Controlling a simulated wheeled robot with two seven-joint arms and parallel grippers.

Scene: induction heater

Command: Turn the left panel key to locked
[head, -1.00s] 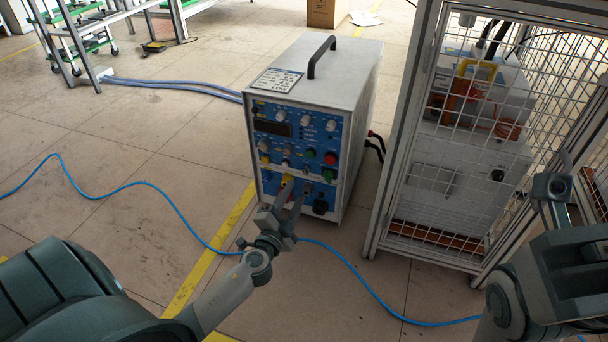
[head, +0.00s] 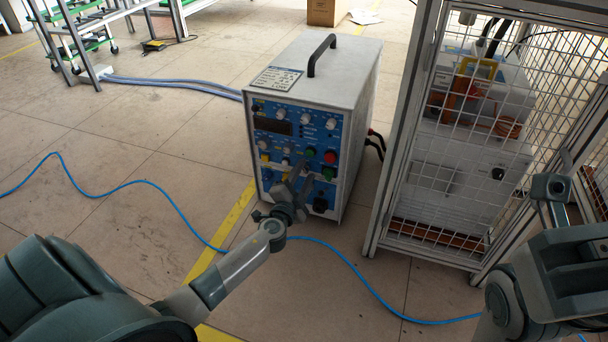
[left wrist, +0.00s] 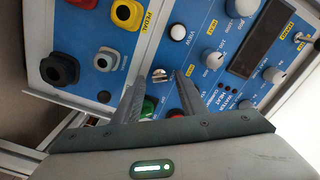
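The induction heater (head: 322,92) is a grey box with a blue front panel (head: 272,146) of knobs and buttons. In the left wrist view, a small silver piece (left wrist: 160,74), which looks like the panel key or its switch, shows between my left fingertips. I cannot read its position. My left gripper (head: 301,183) is in front of the lower panel; its fingers also show in the left wrist view (left wrist: 159,84), apart, one on each side of the silver piece. Contact is not clear. My right gripper (head: 562,168) is at the right edge, away from the panel, seen edge-on.
A green button (left wrist: 148,108) and a white button (left wrist: 178,33) sit near the fingers. A mesh cage (head: 400,150) stands right of the heater. A blue cable (head: 345,262) crosses the floor.

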